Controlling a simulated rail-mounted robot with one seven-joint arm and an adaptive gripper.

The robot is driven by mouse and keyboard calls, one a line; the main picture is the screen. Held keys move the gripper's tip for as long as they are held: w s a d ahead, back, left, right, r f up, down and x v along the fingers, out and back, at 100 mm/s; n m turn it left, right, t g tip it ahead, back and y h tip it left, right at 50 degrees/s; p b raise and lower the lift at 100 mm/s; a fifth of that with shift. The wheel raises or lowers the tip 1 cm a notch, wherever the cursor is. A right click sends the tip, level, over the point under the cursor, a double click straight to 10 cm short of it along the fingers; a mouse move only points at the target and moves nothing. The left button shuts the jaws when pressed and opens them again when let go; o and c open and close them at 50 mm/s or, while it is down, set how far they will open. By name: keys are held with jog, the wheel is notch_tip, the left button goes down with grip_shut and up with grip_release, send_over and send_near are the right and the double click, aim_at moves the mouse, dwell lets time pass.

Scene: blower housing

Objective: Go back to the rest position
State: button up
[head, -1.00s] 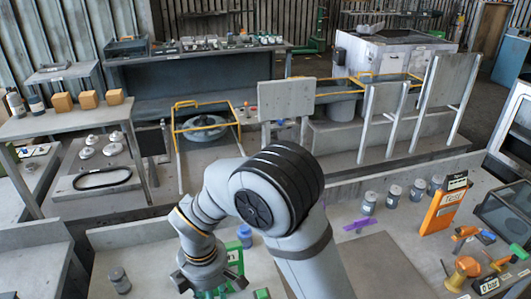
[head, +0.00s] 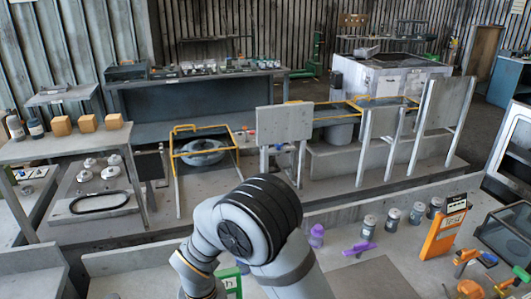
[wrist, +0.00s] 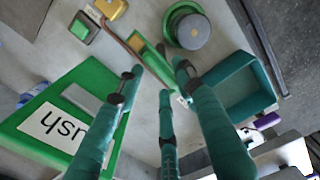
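My gripper (wrist: 160,82) shows in the wrist view with its several teal fingers spread apart and nothing clearly held between them. Below it is a grey bench top with a green box (wrist: 40,125) carrying a white label, partly covered by a finger. A narrow green piece (wrist: 150,62) lies beyond the fingertips. In the head view my arm bends down at the bottom centre, and the gripper itself is out of frame.
A round grey-topped green item (wrist: 192,30) and a teal tray (wrist: 245,85) are near the fingers. In the head view, a purple jar (head: 316,236), several grey-lidded jars (head: 392,220) and an orange labelled stand (head: 444,228) are right of my arm.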

notch_tip(320, 180, up, 10)
jog(key=r, duration=0.1)
notch_tip(320, 180, down, 12)
jog(key=shift+s+d+f, duration=0.1)
jog(key=shift+m, duration=1.8)
